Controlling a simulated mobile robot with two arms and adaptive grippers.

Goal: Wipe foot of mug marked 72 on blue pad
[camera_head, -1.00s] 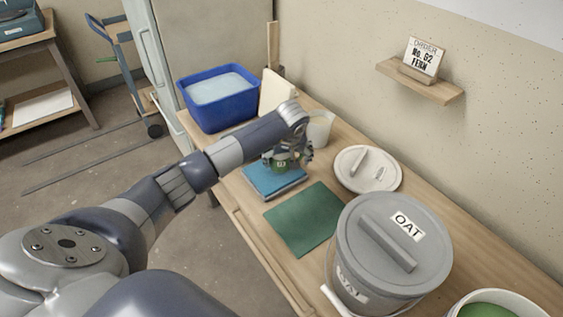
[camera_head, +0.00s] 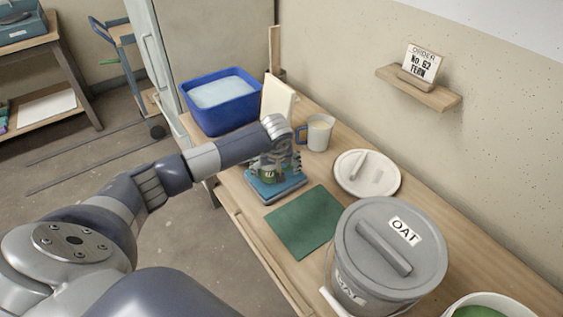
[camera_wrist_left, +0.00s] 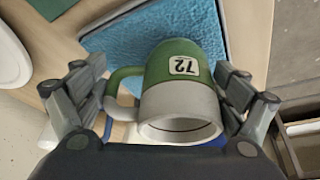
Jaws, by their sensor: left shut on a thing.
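The mug marked 72 (camera_wrist_left: 185,75) is green at one end and grey at the other, with its handle at the left of the left wrist view. The green end faces the blue pad (camera_wrist_left: 125,40) and the grey rim faces the wrist camera. The pad (camera_head: 284,192) lies under the mug on the bench; I cannot tell whether they touch. My right gripper is not in view.
A pale mug with a blue handle (camera_head: 320,132) stands behind my gripper. A green mat (camera_head: 305,222), a pale lid (camera_head: 366,174) and the OAT bucket (camera_head: 387,250) lie to the right. A blue water tub (camera_head: 220,100) stands at the back left.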

